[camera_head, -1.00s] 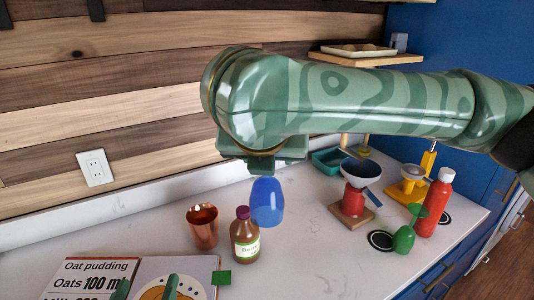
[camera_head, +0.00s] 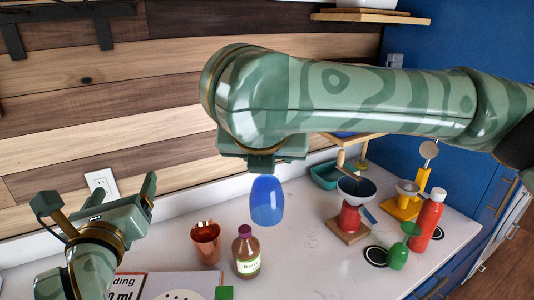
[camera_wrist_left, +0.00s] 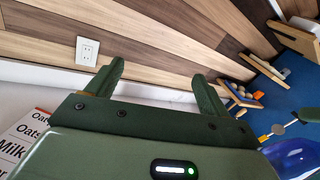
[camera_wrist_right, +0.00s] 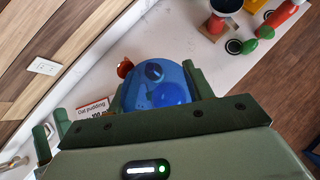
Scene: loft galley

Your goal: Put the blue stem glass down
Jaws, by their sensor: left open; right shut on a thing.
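The blue stem glass (camera_head: 266,203) hangs below my right gripper (camera_head: 262,163), over the counter behind the brown bottle. Only its blue bowl shows clearly in the head view; I cannot make out its stem. In the right wrist view the glass (camera_wrist_right: 155,90) sits at the jaws of my right gripper, which is shut on it. My right forearm hides most of that gripper in the head view. My left gripper (camera_head: 97,190) is open and empty at the left, above the recipe book, with its fingers pointing up. A blue rounded shape shows at the left wrist view's right edge.
A copper cup (camera_head: 205,243) and a brown bottle (camera_head: 246,252) stand close below the glass. The recipe book (camera_head: 180,284) lies in front. At right stand a red grinder-like item (camera_head: 349,220), a green glass (camera_head: 398,256) and a red bottle (camera_head: 427,222). Bare white counter (camera_head: 310,265) lies between.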

